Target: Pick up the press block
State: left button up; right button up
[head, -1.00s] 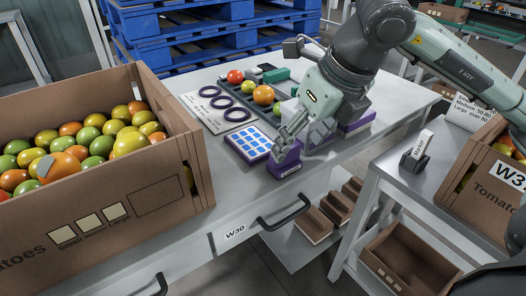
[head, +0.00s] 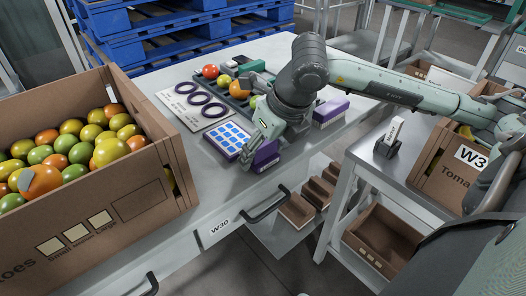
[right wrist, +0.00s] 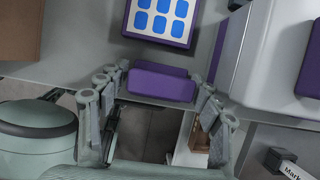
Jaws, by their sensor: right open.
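The press block, a purple block (head: 267,153), stands at the front edge of the grey bench, beside the pad with blue squares (head: 228,140). My right gripper (head: 249,152) is low over the bench at this block and partly covers it. In the right wrist view the purple block (right wrist: 162,84) lies between and just ahead of the fingertips of my open right gripper (right wrist: 160,103). I see a gap on each side, so the fingers are not closed on it.
A tomato crate (head: 135,200) stands on the left of the bench. Behind the pad lie a board with dark rings (head: 217,109) and a tray with tomatoes. A purple and white item (head: 331,110) stands to the right. A side table holds a marker holder (head: 388,143) and another crate.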

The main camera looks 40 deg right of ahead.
jog(key=shift+f, duration=0.15)
jog(key=shift+c, duration=0.3)
jog(key=c, duration=0.9)
notch_tip(320, 180, up, 9)
jog(key=shift+w+f+p, duration=0.1)
jog(key=shift+p, duration=0.25)
pick_arm(q)
jog(key=shift+f, duration=0.95)
pick_arm(e)
jog(key=shift+r, duration=0.65)
